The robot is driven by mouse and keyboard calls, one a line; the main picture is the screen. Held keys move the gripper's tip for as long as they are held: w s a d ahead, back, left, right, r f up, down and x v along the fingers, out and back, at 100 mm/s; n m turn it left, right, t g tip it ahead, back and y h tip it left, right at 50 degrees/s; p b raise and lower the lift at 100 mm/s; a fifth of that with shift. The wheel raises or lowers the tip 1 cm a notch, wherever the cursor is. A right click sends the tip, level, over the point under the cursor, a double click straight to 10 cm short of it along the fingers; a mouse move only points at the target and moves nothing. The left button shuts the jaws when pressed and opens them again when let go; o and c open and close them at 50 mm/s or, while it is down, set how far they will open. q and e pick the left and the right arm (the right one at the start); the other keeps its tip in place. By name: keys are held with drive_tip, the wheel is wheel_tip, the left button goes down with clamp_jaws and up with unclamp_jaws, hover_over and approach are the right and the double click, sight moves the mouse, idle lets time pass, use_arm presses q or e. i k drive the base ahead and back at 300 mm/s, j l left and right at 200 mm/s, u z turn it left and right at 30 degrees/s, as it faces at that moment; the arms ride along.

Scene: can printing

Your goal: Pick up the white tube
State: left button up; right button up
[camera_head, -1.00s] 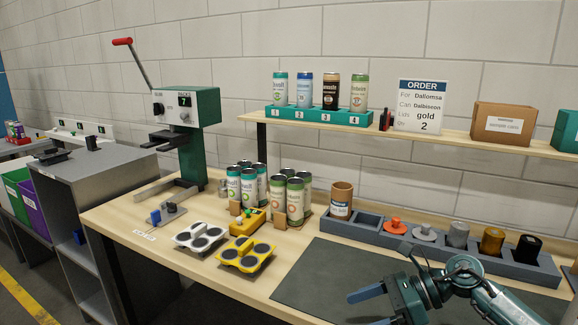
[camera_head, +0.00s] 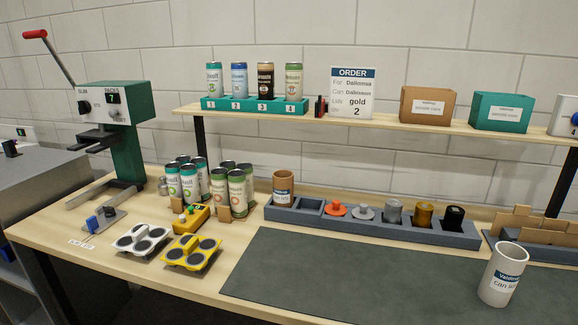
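The white tube (camera_head: 502,274) is an open-topped cylinder with a dark blue label band and printed text. It stands upright, seemingly on the right end of the dark grey mat (camera_head: 340,283) on the bench, near the picture's lower right. Nothing touches it. Neither of my grippers is in view.
A grey tray (camera_head: 400,232) behind the mat holds a brown labelled cup (camera_head: 283,187) and several small coloured pieces. Cans (camera_head: 190,184) and yellow and white holders (camera_head: 191,250) stand left. A shelf (camera_head: 460,128) with boxes runs above. The mat is mostly clear.

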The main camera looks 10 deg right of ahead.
sight(508, 262)
drive_tip(key=z, duration=1.8)
